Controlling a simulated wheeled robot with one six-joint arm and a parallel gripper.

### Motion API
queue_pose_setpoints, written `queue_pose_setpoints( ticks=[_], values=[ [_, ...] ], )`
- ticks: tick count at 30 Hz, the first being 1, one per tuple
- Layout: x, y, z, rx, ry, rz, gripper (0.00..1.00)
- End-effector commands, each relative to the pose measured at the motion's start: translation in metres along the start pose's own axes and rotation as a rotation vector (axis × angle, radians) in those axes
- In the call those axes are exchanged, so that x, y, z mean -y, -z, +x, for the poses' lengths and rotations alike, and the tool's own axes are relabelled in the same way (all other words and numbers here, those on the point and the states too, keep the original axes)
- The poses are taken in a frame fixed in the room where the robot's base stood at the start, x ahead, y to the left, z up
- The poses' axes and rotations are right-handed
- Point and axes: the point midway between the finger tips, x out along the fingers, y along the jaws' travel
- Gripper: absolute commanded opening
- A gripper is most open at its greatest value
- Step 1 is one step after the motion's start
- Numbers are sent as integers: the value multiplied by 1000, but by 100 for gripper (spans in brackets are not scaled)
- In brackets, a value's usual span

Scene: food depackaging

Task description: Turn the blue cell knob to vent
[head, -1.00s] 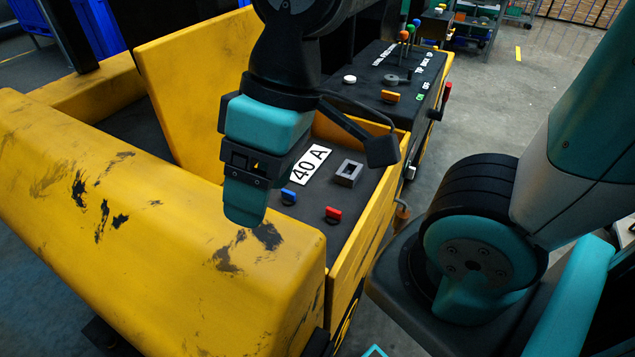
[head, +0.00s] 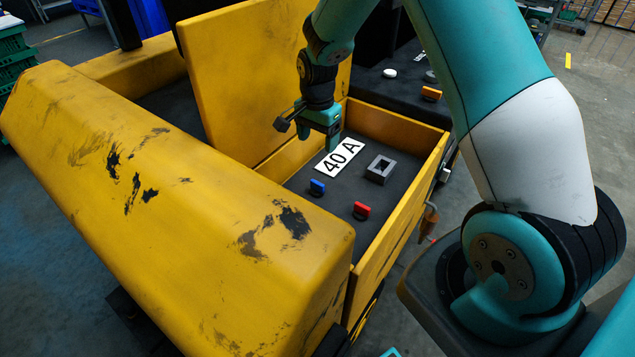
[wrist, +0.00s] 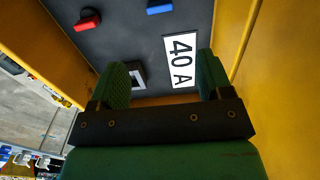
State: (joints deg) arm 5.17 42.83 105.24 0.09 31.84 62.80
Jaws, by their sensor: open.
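The blue knob (head: 317,187) sits on the dark panel inside the yellow compartment, left of the red knob (head: 361,210). In the wrist view the blue knob (wrist: 160,6) is cut by the top edge, with the red knob (wrist: 88,19) to its left. My gripper (head: 332,146) hangs over the compartment, beyond the blue knob and apart from it. In the wrist view its two green fingers (wrist: 165,84) stand wide apart with nothing between them. No markings for the knob's positions can be made out.
A white "40 A" label (head: 339,157) and a grey square socket (head: 380,169) lie on the panel. Yellow walls (head: 400,241) and a raised yellow lid (head: 262,88) enclose it. A rounded yellow hood (head: 190,215) stands on the left.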

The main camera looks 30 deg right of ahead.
Motion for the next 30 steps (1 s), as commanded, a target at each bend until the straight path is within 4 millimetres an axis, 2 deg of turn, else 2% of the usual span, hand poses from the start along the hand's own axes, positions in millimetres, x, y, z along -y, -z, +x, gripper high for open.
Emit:
queue_pose_setpoints(
  ticks=[12,18,24,30],
  values=[
    [-2,-2,93,4,-6,-5,72],
    [-1,-2,130,3,-3,-5,72],
    [0,-2,149,2,-1,-5,72],
    [0,-2,153,2,0,-5,72]
  ],
)
